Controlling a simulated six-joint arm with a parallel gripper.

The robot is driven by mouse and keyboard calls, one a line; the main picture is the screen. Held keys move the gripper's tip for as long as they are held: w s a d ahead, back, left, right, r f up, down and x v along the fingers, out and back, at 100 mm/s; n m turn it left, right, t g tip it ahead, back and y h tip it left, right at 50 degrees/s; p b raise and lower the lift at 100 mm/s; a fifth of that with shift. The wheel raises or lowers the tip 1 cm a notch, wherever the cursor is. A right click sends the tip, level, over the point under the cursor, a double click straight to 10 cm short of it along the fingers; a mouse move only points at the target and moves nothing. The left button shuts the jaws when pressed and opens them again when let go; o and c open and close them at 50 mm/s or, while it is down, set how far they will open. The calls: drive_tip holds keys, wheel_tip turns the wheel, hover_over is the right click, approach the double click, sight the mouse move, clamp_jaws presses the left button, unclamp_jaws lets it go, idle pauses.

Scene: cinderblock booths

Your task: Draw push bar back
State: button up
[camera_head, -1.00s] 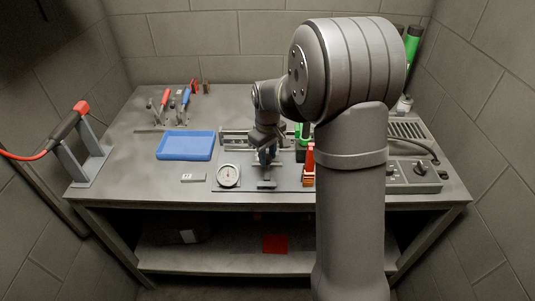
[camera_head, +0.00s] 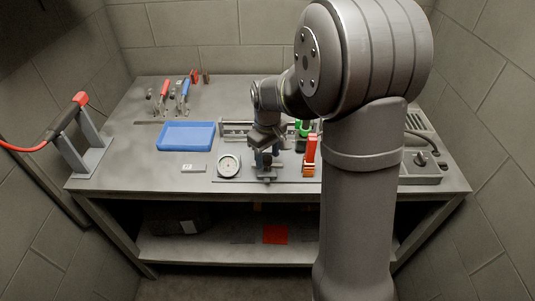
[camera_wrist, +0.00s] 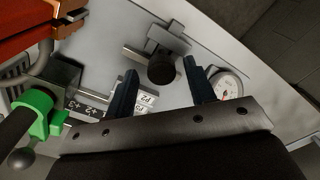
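In the wrist view a dark round knob (camera_wrist: 162,68) sits on a grey crosspiece and bar, which I take as the push bar (camera_wrist: 167,38). In the head view this grey fixture (camera_head: 266,172) stands at the front of the plate on the bench. My gripper (camera_wrist: 160,66) is open, its two dark fingers apart, with the knob in line with the gap between the fingertips. I cannot tell whether the fingers reach down around it or touch it. In the head view my gripper (camera_head: 265,159) is just above and behind the fixture, and partly hides it.
A dial gauge (camera_head: 229,166) stands close left of the fixture. A red-orange lever clamp (camera_head: 310,157) is close right, with a green-handled part (camera_wrist: 38,108) beside it. A blue tray (camera_head: 186,137) lies further left.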

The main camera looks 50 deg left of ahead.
sight(268, 158)
wheel_tip(268, 158, up, 17)
drive_tip(key=shift+r, duration=0.2)
idle(0.4)
drive_tip(key=shift+f, duration=0.1)
idle(0.4)
wheel_tip(268, 158, down, 17)
drive_tip(key=shift+f, duration=0.15)
idle(0.5)
